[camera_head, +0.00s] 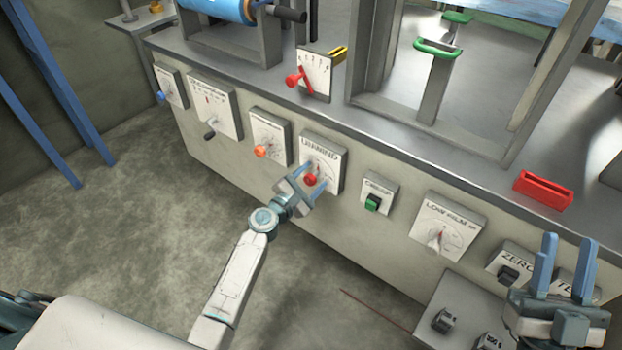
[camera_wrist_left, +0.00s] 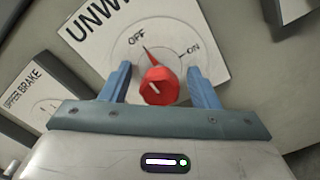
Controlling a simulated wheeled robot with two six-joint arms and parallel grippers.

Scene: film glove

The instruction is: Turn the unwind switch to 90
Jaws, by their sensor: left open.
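The unwind switch is a red knob (camera_head: 311,180) on a white panel (camera_head: 331,160) marked UNWIND, on the front of the machine. In the left wrist view the red knob (camera_wrist_left: 159,87) has a pointer aimed at or close to the OFF mark, with ON to its right. My left gripper (camera_head: 303,183) is open, with its blue fingers (camera_wrist_left: 163,82) on either side of the knob. A gap shows between each finger and the knob. My right gripper (camera_head: 556,264) is at the lower right, away from the switch, with its two blue fingers apart.
An orange knob panel (camera_head: 270,136) is left of the unwind panel. A green CREEP switch (camera_head: 373,202) and LOW FILM dial (camera_head: 446,229) are to its right. A red lever (camera_head: 293,80) sits above. A grey box (camera_head: 462,310) with small knobs stands at lower right.

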